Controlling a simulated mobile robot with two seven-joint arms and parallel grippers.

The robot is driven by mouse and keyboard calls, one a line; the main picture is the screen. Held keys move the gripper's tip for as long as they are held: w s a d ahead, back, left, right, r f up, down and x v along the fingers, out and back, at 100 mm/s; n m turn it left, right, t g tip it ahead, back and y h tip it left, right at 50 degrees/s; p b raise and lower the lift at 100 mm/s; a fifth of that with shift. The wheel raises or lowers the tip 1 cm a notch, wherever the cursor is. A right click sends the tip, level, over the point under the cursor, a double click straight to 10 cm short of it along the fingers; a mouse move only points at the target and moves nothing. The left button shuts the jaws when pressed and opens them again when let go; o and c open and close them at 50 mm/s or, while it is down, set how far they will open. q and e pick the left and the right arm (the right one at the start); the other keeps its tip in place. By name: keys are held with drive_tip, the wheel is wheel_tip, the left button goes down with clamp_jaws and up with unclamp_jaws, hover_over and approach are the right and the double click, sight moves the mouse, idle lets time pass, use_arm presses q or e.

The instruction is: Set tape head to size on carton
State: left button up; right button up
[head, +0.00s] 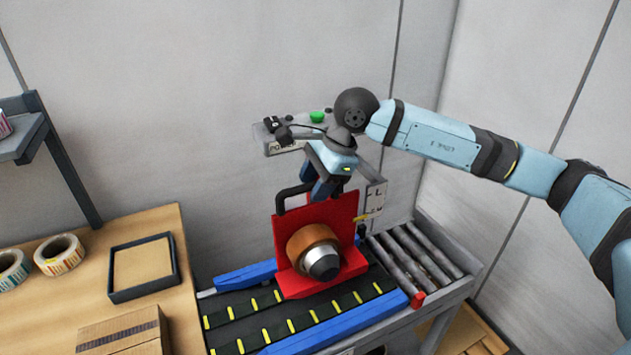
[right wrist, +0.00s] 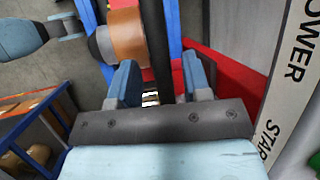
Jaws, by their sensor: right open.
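The red tape head (head: 347,212) stands upright over the conveyor, with a brown tape roll (head: 309,243) and a silver cone on its front and a black handle (head: 281,201) on its upper left. My right gripper (head: 318,180) is open, pointing down at the top of the tape head. In the right wrist view, a black bar (right wrist: 155,40) runs between its open fingers (right wrist: 160,66); contact is unclear. A white size scale (head: 377,197) marked L stands right of the head, with a yellow pointer (head: 366,216) lower down. A carton (head: 122,332) lies on the wooden table.
The conveyor has black belts (head: 262,315), blue side rails (head: 245,275) and metal rollers (head: 412,260) at right. A control panel (head: 283,147) with a green button (head: 317,117) is behind my gripper. A dark tray (head: 143,267) and label rolls (head: 59,254) lie on the table.

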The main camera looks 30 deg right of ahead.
drive_tip(key=b+v, duration=0.1)
drive_tip(key=v, duration=1.2)
drive_tip(key=shift+d+r+b, duration=0.2)
drive_tip(key=shift+r+b, duration=0.15)
drive_tip(key=shift+b, duration=0.05)
